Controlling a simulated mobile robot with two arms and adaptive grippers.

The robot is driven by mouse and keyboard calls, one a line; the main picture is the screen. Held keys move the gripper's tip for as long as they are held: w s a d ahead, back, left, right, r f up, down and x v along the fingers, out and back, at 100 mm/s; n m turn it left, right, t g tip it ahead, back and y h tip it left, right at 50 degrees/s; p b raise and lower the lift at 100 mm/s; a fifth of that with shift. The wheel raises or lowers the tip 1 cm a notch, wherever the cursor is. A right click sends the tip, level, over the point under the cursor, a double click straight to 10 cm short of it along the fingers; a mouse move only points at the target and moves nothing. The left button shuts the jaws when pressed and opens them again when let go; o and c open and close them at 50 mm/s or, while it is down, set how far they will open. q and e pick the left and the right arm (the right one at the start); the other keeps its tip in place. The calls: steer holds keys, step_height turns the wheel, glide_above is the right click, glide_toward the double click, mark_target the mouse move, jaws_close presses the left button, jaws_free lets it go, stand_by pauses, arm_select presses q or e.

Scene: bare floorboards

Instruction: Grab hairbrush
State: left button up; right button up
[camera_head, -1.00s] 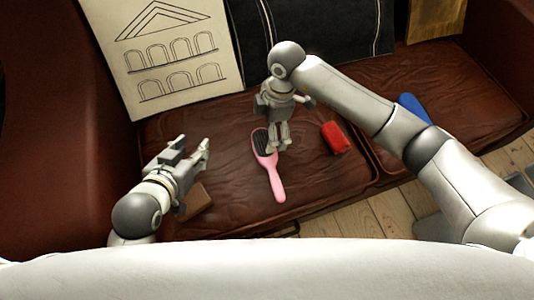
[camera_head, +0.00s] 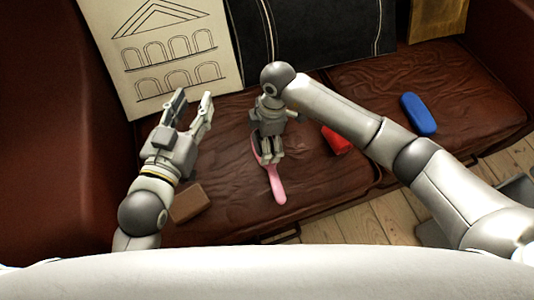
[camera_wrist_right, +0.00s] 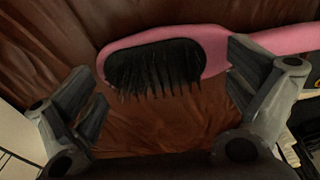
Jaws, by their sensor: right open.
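A pink hairbrush (camera_head: 277,187) with black bristles lies on the brown leather sofa seat, its handle toward the front edge. My right gripper (camera_head: 270,160) is over the brush's head and hides most of it in the head view. In the right wrist view the hairbrush (camera_wrist_right: 205,50) lies across the top, with the handle to the right. There my right gripper (camera_wrist_right: 165,95) is open, one finger close to the neck of the brush and the other left of the head; contact cannot be told. My left gripper (camera_head: 194,102) is open and empty, left of the brush.
A red object (camera_head: 337,139) is on the seat right of the brush, partly behind my right arm. A blue object (camera_head: 418,114) lies farther right. A brown block (camera_head: 190,203) is near my left forearm. A drawing board (camera_head: 165,50) and a black cushion (camera_head: 290,35) lean at the back.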

steer(key=c, duration=1.1)
steer(key=shift+s+f, duration=0.1)
steer(key=shift+c, duration=0.3)
